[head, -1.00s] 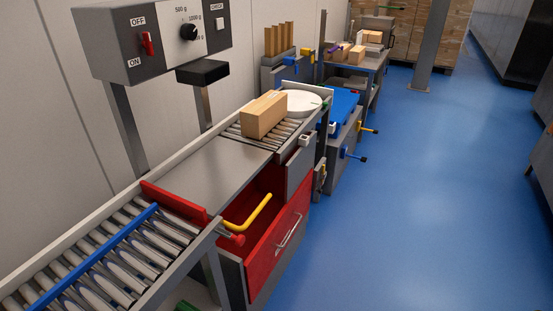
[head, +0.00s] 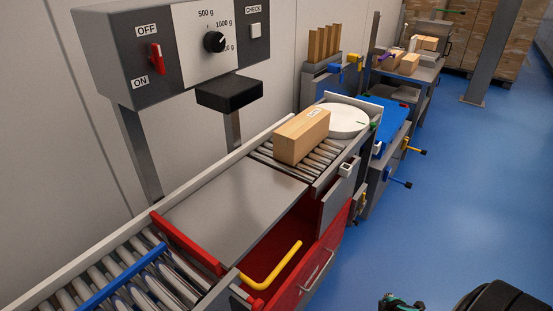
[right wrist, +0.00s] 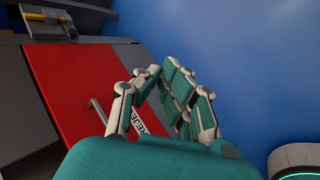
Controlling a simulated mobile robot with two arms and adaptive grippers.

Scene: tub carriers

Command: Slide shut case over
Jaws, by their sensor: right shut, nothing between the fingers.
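The shut case is a tan box (head: 302,137) with a small label on top. It sits on the short roller section (head: 325,153), beyond the bare steel plate (head: 236,195) and in front of the white round disc (head: 343,119). My right gripper (right wrist: 156,72) is shut and empty in the right wrist view, in front of a red drawer front (right wrist: 70,95). Part of it may show at the lower edge of the head view, well away from the case. My left gripper is not in view.
A red bar (head: 188,243) crosses the near end of the plate, with a blue bar (head: 122,272) over the near rollers. A red drawer (head: 325,264) stands open below, near a yellow handle (head: 272,267). A control box (head: 180,50) overhangs behind. Blue floor (head: 460,225) is clear at right.

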